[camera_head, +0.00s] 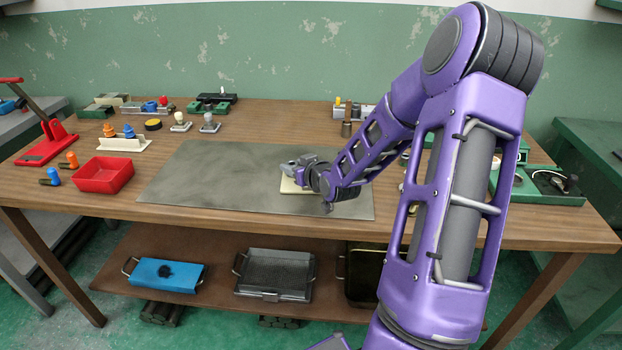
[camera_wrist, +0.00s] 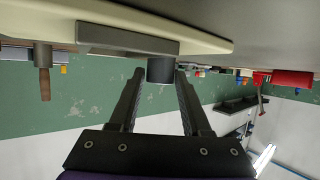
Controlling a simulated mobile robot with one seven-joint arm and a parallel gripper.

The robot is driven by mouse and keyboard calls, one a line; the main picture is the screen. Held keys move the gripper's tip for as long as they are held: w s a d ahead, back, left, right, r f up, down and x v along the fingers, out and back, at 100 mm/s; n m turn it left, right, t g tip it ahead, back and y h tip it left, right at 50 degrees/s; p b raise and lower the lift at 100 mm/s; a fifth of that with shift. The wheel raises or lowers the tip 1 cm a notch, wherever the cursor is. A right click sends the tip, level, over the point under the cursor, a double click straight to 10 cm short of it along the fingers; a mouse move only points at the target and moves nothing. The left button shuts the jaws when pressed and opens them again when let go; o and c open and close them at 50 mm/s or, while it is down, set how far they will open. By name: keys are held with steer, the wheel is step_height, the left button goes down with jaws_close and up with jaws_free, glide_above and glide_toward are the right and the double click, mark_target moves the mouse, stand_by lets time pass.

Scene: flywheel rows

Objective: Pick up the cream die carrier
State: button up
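The cream die carrier (camera_head: 296,188) lies on the grey mat on the workbench, partly hidden by my gripper in the head view. In the wrist view its cream plate (camera_wrist: 215,43) runs along the top, with a grey bar (camera_wrist: 125,40) and a short dark round knob (camera_wrist: 160,70) on it. My gripper (camera_wrist: 161,74) has its fingers apart, with the knob between or just beyond the fingertips. A narrow gap seems to show on each side of the knob. In the head view my gripper (camera_head: 303,170) is low over the carrier, its fingers hard to make out.
The grey mat (camera_head: 215,165) is otherwise clear. A red tray (camera_head: 103,175) stands to its left, near orange and blue pegs. Knobbed pieces (camera_head: 209,123) stand behind the mat, and a brown-topped post (camera_head: 347,122) stands at the back. A green case (camera_head: 540,187) is at the right.

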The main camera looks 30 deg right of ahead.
jaws_close()
